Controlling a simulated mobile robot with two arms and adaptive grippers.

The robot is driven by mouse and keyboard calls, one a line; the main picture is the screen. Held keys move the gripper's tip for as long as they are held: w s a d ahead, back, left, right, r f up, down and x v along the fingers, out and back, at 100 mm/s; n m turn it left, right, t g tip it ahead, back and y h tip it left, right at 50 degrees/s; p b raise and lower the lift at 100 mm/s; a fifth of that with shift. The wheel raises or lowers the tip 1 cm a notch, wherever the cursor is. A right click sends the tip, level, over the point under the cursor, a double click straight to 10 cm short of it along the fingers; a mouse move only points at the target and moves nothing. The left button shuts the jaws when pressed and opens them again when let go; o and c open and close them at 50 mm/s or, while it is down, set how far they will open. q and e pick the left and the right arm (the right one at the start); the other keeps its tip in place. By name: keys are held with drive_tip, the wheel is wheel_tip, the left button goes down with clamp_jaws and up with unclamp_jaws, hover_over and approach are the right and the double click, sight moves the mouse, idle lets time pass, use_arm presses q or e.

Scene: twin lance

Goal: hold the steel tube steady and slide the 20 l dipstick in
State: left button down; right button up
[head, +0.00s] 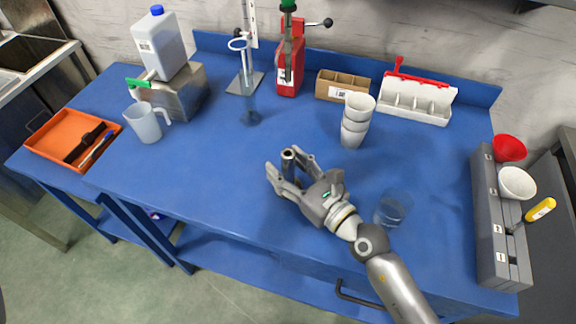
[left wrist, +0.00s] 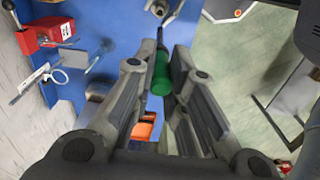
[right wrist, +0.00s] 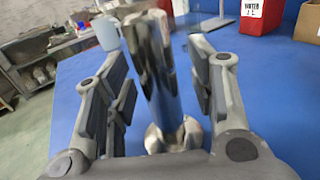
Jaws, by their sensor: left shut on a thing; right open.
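The steel tube (head: 288,162) stands upright on the blue table, near the middle of the head view. My right gripper (head: 289,176) is open, with its fingers around the tube. In the right wrist view the tube (right wrist: 152,75) shows between the fingers, with gaps on both sides and a round shiny foot. The dipstick's green handle (left wrist: 162,76) is in my left gripper (left wrist: 163,62), shut on it. A green handle (head: 288,5) also shows at the top edge of the head view, with a dark shaft below it. The left gripper itself is not clear there.
White stacked cups (head: 356,120) stand right of the tube, and a clear glass (head: 391,208) right of my right wrist. A red device (head: 290,68), a metal stand (head: 244,82) and a divided box (head: 342,86) stand behind. The table in front of the tube is clear.

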sight(288, 37)
clamp_jaws()
use_arm(q)
wheel_tip(288, 37, down, 10)
drive_tip(key=m, duration=0.3)
drive_tip(key=shift+r, duration=0.25)
